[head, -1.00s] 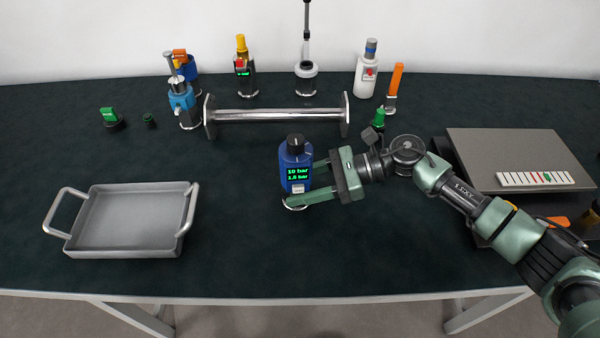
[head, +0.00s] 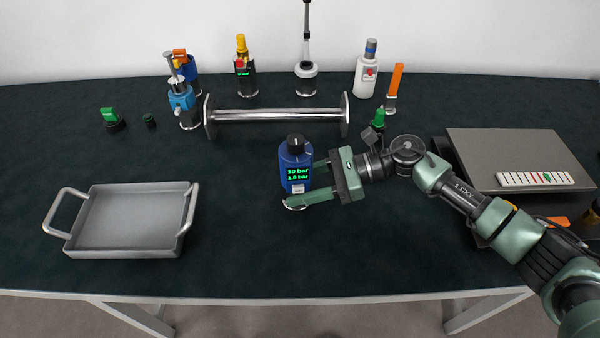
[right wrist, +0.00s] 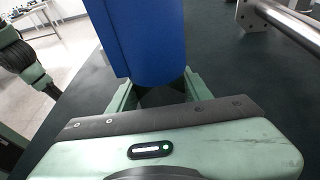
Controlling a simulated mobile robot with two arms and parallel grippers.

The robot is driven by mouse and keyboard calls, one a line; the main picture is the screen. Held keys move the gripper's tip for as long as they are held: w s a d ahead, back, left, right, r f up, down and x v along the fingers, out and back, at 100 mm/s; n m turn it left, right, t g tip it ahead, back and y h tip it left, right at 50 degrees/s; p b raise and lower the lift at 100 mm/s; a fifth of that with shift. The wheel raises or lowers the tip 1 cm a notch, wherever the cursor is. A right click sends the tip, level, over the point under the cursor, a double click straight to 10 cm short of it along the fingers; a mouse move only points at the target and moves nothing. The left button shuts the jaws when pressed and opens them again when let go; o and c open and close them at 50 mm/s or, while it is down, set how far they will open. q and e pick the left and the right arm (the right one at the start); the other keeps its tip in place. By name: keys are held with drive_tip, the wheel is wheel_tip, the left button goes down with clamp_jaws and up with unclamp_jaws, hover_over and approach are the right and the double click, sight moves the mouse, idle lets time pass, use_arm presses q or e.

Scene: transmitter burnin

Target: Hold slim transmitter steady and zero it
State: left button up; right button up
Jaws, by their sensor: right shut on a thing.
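My left gripper is not in view.
A grey tray (head: 70,246) with handles stands at left. A metal pipe spool (head: 275,115) lies behind the transmitter, with several instruments and valves further back. A grey box (head: 500,150) with a white strip (head: 535,180) is at right. The front middle table is clear.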

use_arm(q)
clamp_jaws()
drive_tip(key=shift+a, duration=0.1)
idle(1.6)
